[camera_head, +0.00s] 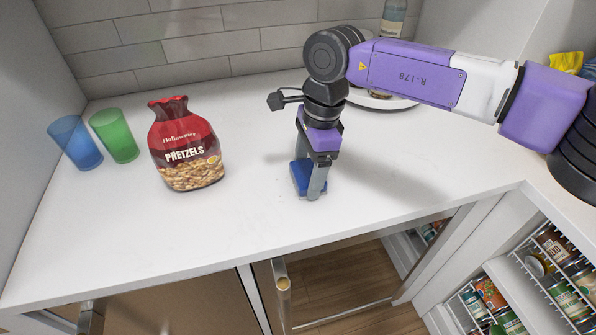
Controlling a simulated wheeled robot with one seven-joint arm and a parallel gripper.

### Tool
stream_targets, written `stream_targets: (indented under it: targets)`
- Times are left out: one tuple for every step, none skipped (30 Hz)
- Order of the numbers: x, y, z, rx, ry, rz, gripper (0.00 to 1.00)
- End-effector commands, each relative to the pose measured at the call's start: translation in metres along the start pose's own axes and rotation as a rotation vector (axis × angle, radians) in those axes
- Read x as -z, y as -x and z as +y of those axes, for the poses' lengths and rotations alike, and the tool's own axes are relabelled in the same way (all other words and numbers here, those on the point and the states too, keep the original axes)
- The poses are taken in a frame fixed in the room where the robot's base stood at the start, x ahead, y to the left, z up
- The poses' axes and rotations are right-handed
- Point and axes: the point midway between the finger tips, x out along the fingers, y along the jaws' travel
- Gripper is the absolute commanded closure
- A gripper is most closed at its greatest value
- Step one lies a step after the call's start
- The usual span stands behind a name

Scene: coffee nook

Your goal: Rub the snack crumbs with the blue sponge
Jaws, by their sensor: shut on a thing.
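My gripper (309,184) points down at the white counter (250,240), right of the pretzel bag. It is shut on the blue sponge (301,174), which is at the counter surface, partly hidden behind a finger. A few very faint specks (284,196) show on the counter just left of the sponge; they may be the snack crumbs, but they are too small to tell clearly.
A red pretzel bag (186,145) stands to the left, with a green cup (115,136) and a blue cup (75,143) farther left. A plate (384,101) and a bottle (393,17) are behind my arm. The counter's front edge is close.

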Motion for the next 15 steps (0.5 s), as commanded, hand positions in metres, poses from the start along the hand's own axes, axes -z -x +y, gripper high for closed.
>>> stream_targets:
  targets:
    - [0.006,0.0,0.0,0.0,-0.002,0.003,0.56]
    - [0.008,0.0,0.0,0.0,-0.001,0.003,0.56]
    - [0.01,0.0,0.0,0.0,-0.001,0.003,0.56]
    - [0.011,0.0,0.0,0.0,0.0,0.003,0.56]
    - [0.012,0.0,0.0,0.0,0.0,0.003,0.56]
    - [0.013,0.0,0.0,-0.001,0.0,0.004,0.56]
    - [0.013,0.0,0.0,-0.001,0.0,0.004,0.56]
    - [0.014,0.0,0.0,-0.001,-0.001,0.004,0.56]
    - [0.016,0.001,0.0,-0.001,-0.002,0.004,0.56]
    - [0.018,0.001,0.0,-0.001,-0.002,0.005,0.56]
    - [0.019,0.001,0.0,-0.001,-0.003,0.005,0.56]
    - [0.022,0.002,0.0,-0.001,-0.004,0.005,0.56]
    - [0.025,0.002,0.0,-0.001,-0.004,0.005,0.56]
    - [0.027,0.003,0.0,-0.001,-0.003,0.005,0.56]
    - [0.03,0.003,0.0,-0.001,-0.003,0.005,0.56]
